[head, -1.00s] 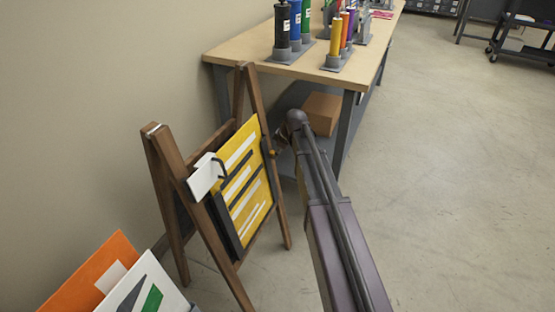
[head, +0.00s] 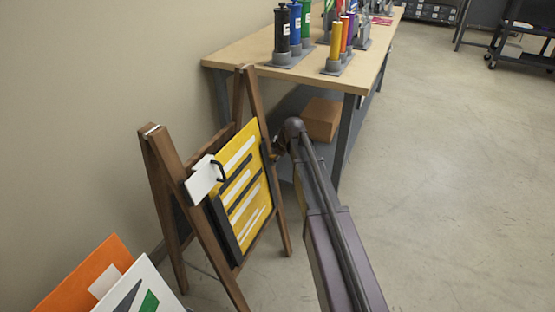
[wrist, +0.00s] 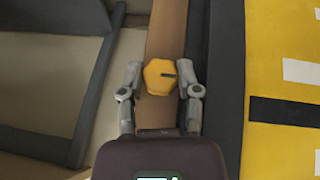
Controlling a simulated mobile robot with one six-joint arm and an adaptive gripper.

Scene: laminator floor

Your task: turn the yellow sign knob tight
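The yellow knob (wrist: 158,77) sits on the wooden leg of the sign stand in the wrist view. It has a faceted outline and a short dark mark on its face. My gripper (wrist: 160,80) has one finger on each side of the knob, with narrow gaps that look open; I cannot tell whether either tip touches. The yellow sign (head: 243,185) with white and black bars hangs in the wooden A-frame stand (head: 166,150), and its edge shows in the wrist view (wrist: 285,70). In the head view my arm hides most of the gripper and the knob.
A workbench (head: 238,50) holding several coloured rolls stands behind the stand. A cardboard box (head: 322,119) is on its lower shelf. A white card (head: 202,177) is on the stand's near side. Orange (head: 85,275) and white panels lean at the lower left.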

